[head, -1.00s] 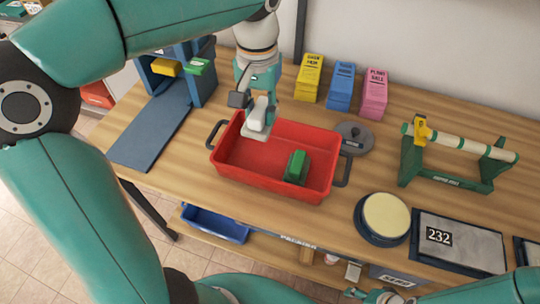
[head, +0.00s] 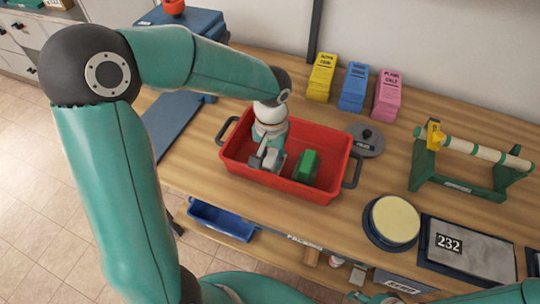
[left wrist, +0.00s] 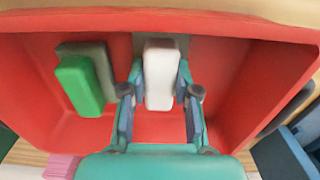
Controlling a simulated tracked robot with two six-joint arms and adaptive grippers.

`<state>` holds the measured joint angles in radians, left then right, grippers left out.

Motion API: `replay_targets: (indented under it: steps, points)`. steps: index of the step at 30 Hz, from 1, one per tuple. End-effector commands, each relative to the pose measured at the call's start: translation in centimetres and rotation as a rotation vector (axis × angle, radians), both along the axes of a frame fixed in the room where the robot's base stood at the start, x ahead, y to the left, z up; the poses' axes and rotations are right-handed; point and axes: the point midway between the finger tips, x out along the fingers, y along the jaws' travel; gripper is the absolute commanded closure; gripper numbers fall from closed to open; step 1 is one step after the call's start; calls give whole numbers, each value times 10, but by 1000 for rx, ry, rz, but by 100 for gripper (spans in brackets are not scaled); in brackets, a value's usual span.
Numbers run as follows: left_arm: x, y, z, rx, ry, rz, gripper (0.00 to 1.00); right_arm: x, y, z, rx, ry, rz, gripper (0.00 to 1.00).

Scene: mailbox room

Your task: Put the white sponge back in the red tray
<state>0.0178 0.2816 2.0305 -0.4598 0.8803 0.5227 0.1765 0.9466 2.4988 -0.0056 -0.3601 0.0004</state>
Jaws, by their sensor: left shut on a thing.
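The red tray (head: 325,190) stands on the wooden table in the head view. My left gripper (head: 266,160) is down inside its left half. In the left wrist view, the white sponge (left wrist: 160,72) sits between the two fingers, which are shut on it. The red floor and walls of the tray (left wrist: 235,65) surround it there. I cannot tell whether the sponge touches the floor. A green sponge (head: 308,164) lies in the tray to the right, apart from the gripper; it also shows in the left wrist view (left wrist: 80,86). My right gripper (head: 385,297) shows only partly at the bottom edge.
Yellow (head: 321,77), blue (head: 353,86) and pink (head: 387,94) packet stacks stand behind the tray. A grey round lid (head: 367,142) is close to its right. A green roll stand (head: 470,165), a round scale (head: 394,221) and a grey mat (head: 475,250) occupy the right side.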

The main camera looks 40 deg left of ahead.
Motion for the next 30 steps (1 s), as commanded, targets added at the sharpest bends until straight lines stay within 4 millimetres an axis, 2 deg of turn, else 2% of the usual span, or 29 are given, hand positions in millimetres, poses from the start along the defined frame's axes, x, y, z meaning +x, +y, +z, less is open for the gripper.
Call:
replay_targets:
  steps: [11,12,15,16,25,30]
  points:
    - [0,0,-6,0,-1,-1,100,0,0,-4,0,0,0,45]
    - [0,0,-4,0,-1,-1,63,0,0,-2,0,0,0,45]
    - [0,0,-4,0,-1,-1,46,0,0,-2,0,0,0,45]
    - [0,0,-4,0,-1,-1,45,0,0,-2,0,0,0,45]
    - [0,0,-3,0,-1,-1,45,0,0,-1,0,0,0,45]
    - [1,0,9,0,-4,2,45,0,0,1,0,0,0,45]
